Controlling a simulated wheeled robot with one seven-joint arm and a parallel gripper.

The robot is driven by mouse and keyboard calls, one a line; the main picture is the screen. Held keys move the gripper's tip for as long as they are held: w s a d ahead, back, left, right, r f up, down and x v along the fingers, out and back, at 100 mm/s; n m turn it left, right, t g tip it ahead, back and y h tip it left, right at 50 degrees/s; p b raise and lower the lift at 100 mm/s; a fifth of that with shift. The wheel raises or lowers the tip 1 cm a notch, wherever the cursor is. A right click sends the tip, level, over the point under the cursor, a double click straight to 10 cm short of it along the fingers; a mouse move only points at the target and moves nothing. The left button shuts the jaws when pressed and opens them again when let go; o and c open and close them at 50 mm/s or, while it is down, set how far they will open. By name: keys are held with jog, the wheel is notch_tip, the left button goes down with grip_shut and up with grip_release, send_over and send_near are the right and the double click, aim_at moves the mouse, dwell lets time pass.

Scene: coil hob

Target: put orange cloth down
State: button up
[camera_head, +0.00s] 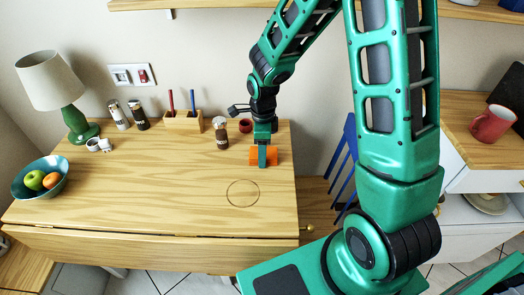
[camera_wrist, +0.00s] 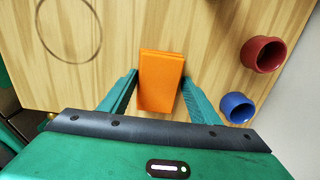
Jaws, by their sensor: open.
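The orange cloth (camera_head: 272,157) is a folded block on the wooden table, near its right end. In the wrist view the orange cloth (camera_wrist: 160,80) lies between my gripper's two fingers. My gripper (camera_head: 262,160) points straight down over the cloth. In the wrist view the gripper (camera_wrist: 158,92) is open, with a finger on either side of the cloth and a gap visible at least on the left. The cloth appears to rest on the table top (camera_head: 150,185). Its lower edge is partly hidden by a finger in the head view.
A thin dark circle (camera_head: 243,193) is marked on the table in front of the cloth. A red cup (camera_wrist: 263,54) and a blue cup (camera_wrist: 237,107) stand close by. A brown-and-white shaker (camera_head: 221,133) stands left of the gripper. The table's middle is clear.

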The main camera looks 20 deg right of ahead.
jog(key=shift+s+a+f, duration=0.2)
jog(key=shift+s+f, duration=0.1)
jog(key=shift+s, duration=0.15)
notch_tip(320, 180, up, 13)
jog(key=s+d+r+n, duration=0.6)
jog(key=s+d+n, duration=0.2)
jog(key=s+d, duration=0.4)
jog(key=s+d+n, duration=0.3)
jog(key=s+n, duration=0.1)
jog(key=s, duration=0.3)
jog(key=s+d+r+n, duration=0.1)
jog(key=s+d+n, duration=0.1)
jog(key=s+n, duration=0.2)
jog(key=s, duration=0.3)
jog(key=shift+d+r, duration=0.3)
jog(key=shift+d, duration=0.1)
jog(key=shift+w, duration=0.1)
jog(key=shift+w+f, duration=0.25)
jog(key=shift+w, duration=0.35)
